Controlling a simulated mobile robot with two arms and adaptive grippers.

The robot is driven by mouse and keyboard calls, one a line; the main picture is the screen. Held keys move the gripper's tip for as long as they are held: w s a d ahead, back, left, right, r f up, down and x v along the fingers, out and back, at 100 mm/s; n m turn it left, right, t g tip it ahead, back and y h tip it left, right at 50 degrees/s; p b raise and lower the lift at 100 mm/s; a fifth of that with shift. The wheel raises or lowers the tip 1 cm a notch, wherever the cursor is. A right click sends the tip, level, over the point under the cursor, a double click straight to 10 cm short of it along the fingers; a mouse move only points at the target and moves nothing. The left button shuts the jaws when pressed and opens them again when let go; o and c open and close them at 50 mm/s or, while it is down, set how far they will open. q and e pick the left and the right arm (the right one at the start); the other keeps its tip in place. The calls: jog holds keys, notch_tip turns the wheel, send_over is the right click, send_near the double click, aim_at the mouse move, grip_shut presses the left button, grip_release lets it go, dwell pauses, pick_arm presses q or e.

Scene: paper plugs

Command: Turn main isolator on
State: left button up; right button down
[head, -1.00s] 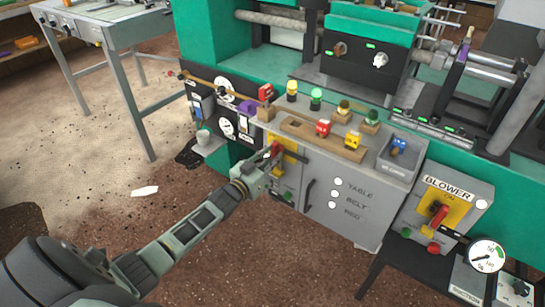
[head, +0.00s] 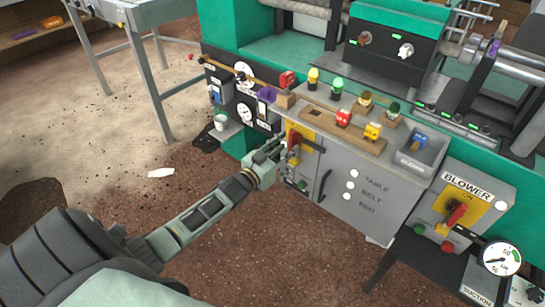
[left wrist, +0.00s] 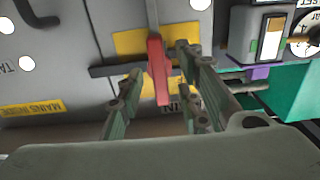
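The main isolator is a red lever handle (head: 294,140) on a yellow plate (head: 307,131), on the upper left of the grey cabinet front. A dark bar crosses the plate behind the handle. In the left wrist view, which is upside down, the red handle (left wrist: 158,70) stands between the two fingers of my left gripper (left wrist: 160,82). The fingers are apart, with a visible gap on each side of the handle. In the head view my left gripper (head: 274,155) is just left of the handle. My right gripper is not in view.
A wooden rack with coloured plugs (head: 343,118) sits on the cabinet top. A blower box (head: 465,210) with its own red lever on yellow stands to the right. A white cup (head: 221,122) is on a small shelf at the left. A green button (head: 302,184) is below the isolator.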

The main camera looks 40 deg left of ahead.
pick_arm(q)
jog(key=s, duration=1)
jog(key=shift+s+a, duration=0.15)
jog(key=shift+a, duration=0.3)
